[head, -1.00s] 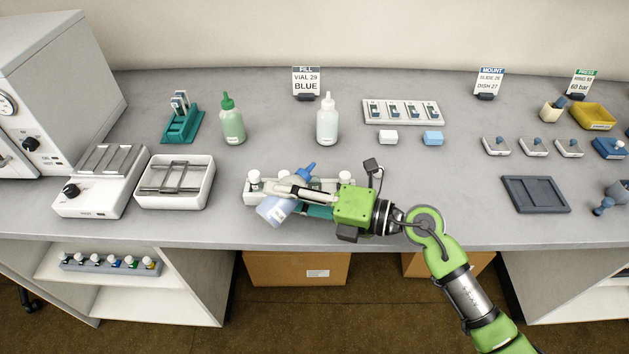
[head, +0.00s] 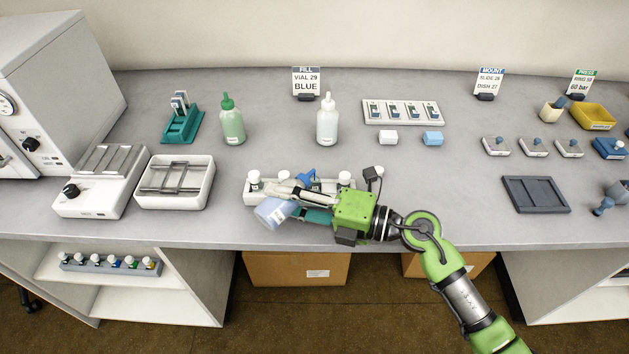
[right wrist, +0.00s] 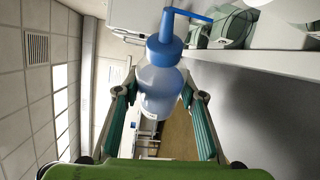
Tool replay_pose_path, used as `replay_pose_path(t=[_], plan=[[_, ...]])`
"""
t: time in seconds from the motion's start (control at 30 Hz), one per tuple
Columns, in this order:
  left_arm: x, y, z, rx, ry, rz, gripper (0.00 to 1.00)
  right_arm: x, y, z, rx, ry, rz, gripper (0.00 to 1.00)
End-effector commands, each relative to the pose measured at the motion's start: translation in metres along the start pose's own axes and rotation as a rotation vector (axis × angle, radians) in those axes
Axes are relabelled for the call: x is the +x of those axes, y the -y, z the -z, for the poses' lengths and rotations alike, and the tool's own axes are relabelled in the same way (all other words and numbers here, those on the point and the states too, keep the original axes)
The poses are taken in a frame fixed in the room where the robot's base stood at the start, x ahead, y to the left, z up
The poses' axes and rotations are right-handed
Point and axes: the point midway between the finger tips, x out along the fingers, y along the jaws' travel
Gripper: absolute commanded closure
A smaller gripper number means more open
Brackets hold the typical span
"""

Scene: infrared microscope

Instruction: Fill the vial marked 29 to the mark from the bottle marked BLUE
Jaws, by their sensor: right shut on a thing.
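My right gripper (head: 288,204) is shut on the blue-capped squeeze bottle (head: 271,213) at the front edge of the bench. The bottle is tilted far over, its base toward the lower left and its blue nozzle (head: 307,179) over the vial rack. In the right wrist view the bottle (right wrist: 160,92) sits between both fingers, its blue cap (right wrist: 164,50) and bent spout clear of them. The vial rack (head: 250,199) is partly hidden behind the gripper; white vial caps (head: 255,176) show at its ends. Vial numbers and liquid levels cannot be read. My left gripper is out of view.
A sign (head: 306,82) reads FILL, VIAL 29, BLUE. A green bottle (head: 232,124) and a clear bottle (head: 327,122) stand behind the rack. A white tray (head: 207,190) is to the left, a dark tray (head: 535,195) to the right.

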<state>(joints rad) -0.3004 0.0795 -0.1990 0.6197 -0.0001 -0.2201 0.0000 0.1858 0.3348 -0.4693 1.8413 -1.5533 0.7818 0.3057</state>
Motion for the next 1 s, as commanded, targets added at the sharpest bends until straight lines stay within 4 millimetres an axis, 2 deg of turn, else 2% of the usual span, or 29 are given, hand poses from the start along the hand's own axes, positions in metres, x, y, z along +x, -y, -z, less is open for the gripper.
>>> replay_pose_path(t=[0.13, 1.0], plan=[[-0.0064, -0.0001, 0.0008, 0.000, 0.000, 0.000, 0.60, -0.0001, -0.0048, -0.0004, 0.032, 0.001, -0.013, 0.92], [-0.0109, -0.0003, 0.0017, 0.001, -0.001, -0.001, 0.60, 0.0000, -0.0051, -0.0003, 0.041, 0.000, -0.018, 0.92]])
